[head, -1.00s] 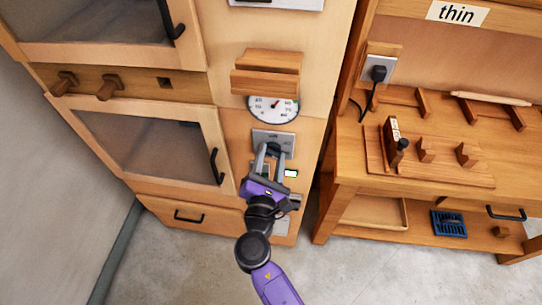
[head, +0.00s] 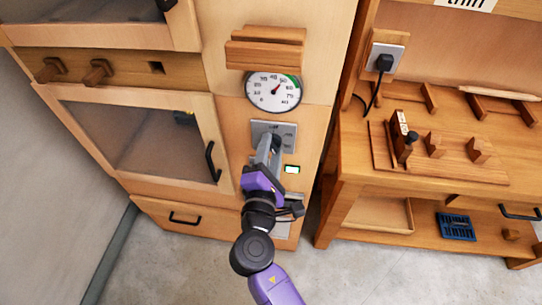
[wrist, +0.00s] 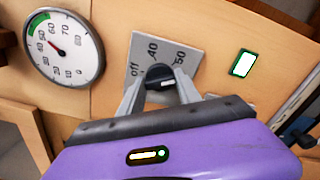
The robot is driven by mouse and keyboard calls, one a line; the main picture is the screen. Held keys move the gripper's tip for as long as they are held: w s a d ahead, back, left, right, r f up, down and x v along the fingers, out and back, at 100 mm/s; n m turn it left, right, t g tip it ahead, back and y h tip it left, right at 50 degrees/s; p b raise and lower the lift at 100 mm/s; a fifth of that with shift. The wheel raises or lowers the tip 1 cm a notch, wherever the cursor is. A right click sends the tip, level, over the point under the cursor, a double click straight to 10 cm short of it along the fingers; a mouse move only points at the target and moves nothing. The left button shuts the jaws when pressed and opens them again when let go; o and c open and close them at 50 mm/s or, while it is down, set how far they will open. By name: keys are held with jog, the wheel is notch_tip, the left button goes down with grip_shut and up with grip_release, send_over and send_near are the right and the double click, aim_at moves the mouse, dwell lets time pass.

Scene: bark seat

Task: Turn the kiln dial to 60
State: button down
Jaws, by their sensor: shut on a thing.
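The kiln dial is a small dark knob (wrist: 158,74) on a grey plate (head: 288,128) on the wooden kiln front. In the wrist view the plate (wrist: 187,47) shows "off", "40" and a third number that looks like 50 or 60. A light mark shows on the knob's lower right side. My gripper (head: 270,147) is shut on the knob, with one finger on each side of it in the wrist view (wrist: 160,84). In the head view my fingers hide most of the knob.
A round gauge (head: 274,92) sits above the plate, its needle near 50. A small lit display (head: 292,169) is right of my gripper. A wooden block handle (head: 265,50) juts out above the gauge. A glass-fronted door (head: 140,140) is left, a workbench (head: 440,182) right.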

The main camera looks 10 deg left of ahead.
jog(key=m+b, duration=0.5)
jog(key=shift+f+m, duration=0.15)
jog(key=shift+m, duration=0.15)
dwell(0.4)
jog(key=c, duration=0.8)
grip_release()
jog(key=shift+c, duration=0.2)
jog(key=s, duration=0.8)
